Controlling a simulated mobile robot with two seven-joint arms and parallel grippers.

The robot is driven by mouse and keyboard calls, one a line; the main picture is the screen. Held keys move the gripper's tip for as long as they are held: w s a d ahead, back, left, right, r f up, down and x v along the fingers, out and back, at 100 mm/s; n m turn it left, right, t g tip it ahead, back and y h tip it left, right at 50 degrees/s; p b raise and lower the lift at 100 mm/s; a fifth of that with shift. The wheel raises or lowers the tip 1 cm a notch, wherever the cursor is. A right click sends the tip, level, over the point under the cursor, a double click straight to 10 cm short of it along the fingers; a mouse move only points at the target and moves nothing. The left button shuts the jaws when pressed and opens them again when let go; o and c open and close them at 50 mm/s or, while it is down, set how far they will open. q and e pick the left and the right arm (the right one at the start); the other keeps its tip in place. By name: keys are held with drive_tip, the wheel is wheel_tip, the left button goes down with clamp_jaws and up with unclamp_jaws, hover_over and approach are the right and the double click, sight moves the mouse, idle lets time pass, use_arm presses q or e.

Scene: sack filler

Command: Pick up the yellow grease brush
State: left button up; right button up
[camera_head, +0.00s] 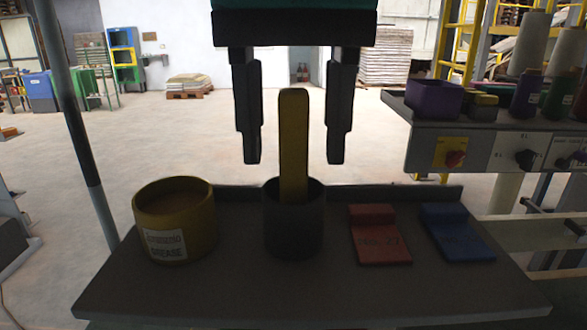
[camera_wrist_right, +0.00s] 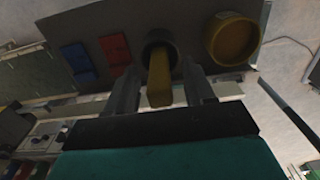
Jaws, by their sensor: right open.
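The yellow grease brush (camera_head: 294,145) stands upright in a dark round holder (camera_head: 294,232) on the grey shelf, its handle sticking up. Its lower end is hidden inside the holder. My right gripper (camera_head: 294,160) is open, with one finger on each side of the handle in the head view and a gap on both sides. In the right wrist view the brush (camera_wrist_right: 160,78) shows between the two fingers (camera_wrist_right: 163,95), with the holder (camera_wrist_right: 159,46) beyond. My left gripper is in neither view.
On the shelf (camera_head: 300,295), a yellow grease tin (camera_head: 178,225) stands left of the holder. A red block (camera_head: 379,236) and a blue block (camera_head: 457,234) lie to the right. A control panel (camera_head: 490,150) with knobs, a purple bin (camera_head: 434,98) and thread spools stands at far right.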

drive_tip(key=shift+c, duration=0.3)
clamp_jaws()
drive_tip(key=shift+r, duration=0.1)
wheel_tip(320, 180, up, 10)
drive_tip(key=shift+a+f, duration=0.1)
drive_tip(key=shift+f, duration=0.15)
drive_tip(key=a+f+y+b, duration=0.4)
drive_tip(key=f+y+b, duration=0.2)
drive_tip(key=shift+a+f+y, duration=0.15)
drive_tip(key=shift+f+y, duration=0.1)
drive_tip(key=shift+y, duration=0.15)
idle(1.3)
